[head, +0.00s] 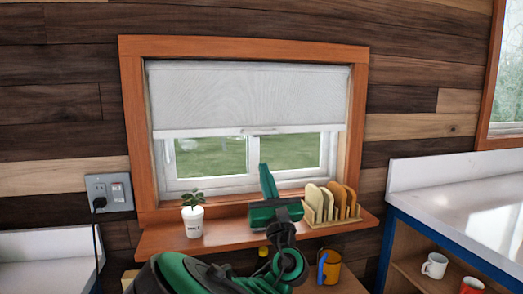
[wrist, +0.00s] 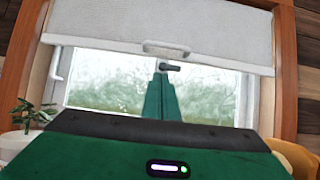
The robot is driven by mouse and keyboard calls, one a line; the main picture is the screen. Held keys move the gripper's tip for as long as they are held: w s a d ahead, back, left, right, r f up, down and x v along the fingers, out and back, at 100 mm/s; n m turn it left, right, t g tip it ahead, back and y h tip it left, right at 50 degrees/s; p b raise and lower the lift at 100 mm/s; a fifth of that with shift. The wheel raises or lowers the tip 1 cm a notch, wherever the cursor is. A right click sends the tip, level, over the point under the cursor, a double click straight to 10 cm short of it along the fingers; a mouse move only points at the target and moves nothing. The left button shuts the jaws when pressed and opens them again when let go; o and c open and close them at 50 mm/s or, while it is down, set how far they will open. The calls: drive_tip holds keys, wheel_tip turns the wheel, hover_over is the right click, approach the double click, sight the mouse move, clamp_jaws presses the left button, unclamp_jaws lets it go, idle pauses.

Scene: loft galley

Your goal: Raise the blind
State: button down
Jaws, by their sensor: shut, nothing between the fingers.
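The pale grey blind (head: 250,95) hangs over roughly the upper half of the wood-framed window. Its white bottom bar (head: 190,133) lies level in the head view, with glass showing below. In the wrist view the blind (wrist: 200,15) carries a small light handle (wrist: 166,49) at the middle of its bar. My green gripper (head: 265,168) points up in front of the lower glass, below the bar. In the wrist view its fingers (wrist: 161,76) are together and empty, with their tips below the handle and apart from it in the picture. The depth gap to the handle is unclear.
A wooden sill shelf (head: 225,232) lies under the window. A white pot with a plant (head: 193,215) stands left of my gripper, and a rack of boards (head: 331,205) stands right. A dark window latch (wrist: 170,67) shows near my fingertips. Mugs (head: 434,265) sit lower right.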

sight(260, 132)
drive_tip(key=w+a+r, duration=0.1)
drive_tip(key=w+r, duration=0.3)
drive_tip(key=r, duration=0.2)
drive_tip(key=shift+w+a+r, duration=0.2)
drive_tip(key=shift+w+r, duration=0.1)
drive_tip(key=shift+w, duration=0.1)
idle(0.3)
